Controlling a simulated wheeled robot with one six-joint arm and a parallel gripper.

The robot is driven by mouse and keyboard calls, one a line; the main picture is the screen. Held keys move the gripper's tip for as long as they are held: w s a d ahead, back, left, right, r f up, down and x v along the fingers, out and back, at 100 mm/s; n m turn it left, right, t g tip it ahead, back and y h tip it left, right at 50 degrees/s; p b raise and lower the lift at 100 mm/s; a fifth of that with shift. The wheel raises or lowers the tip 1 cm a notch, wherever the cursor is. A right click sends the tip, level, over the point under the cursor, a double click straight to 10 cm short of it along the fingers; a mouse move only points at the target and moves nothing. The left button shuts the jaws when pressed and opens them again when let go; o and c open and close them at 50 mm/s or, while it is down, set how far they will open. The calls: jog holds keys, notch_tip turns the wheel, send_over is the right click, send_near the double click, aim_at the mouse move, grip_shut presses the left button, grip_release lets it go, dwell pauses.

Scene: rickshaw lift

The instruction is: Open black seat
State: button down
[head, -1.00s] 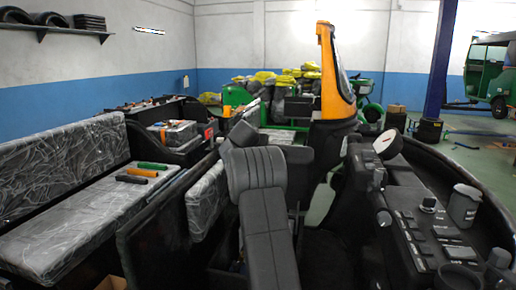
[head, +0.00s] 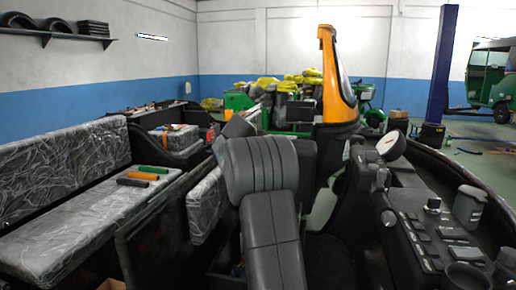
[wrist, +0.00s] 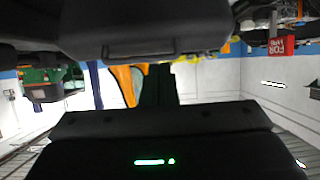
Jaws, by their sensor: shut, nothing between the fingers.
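A bench seat covered in clear plastic over dark cushions stands at the left of the head view, its cushion (head: 60,232) flat and its backrest (head: 60,165) upright. Another wrapped dark cushion (head: 207,205) stands on edge near the middle. I cannot tell which one is the black seat. I see no contact with a seat.
Orange, green and black-handled tools (head: 148,172) lie on the bench cushion. A black control panel (head: 425,235) with a white dial stands close on the right. An orange and black upright (head: 335,80) rises behind the middle. Open floor shows at far right.

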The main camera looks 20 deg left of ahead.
jog(key=v, duration=0.6)
jog(key=shift+b, duration=0.45)
jog(key=p+x, duration=0.3)
jog(key=x, duration=1)
jog(key=shift+w, duration=0.35)
jog(key=shift+f, duration=0.1)
jog(key=shift+s, duration=0.1)
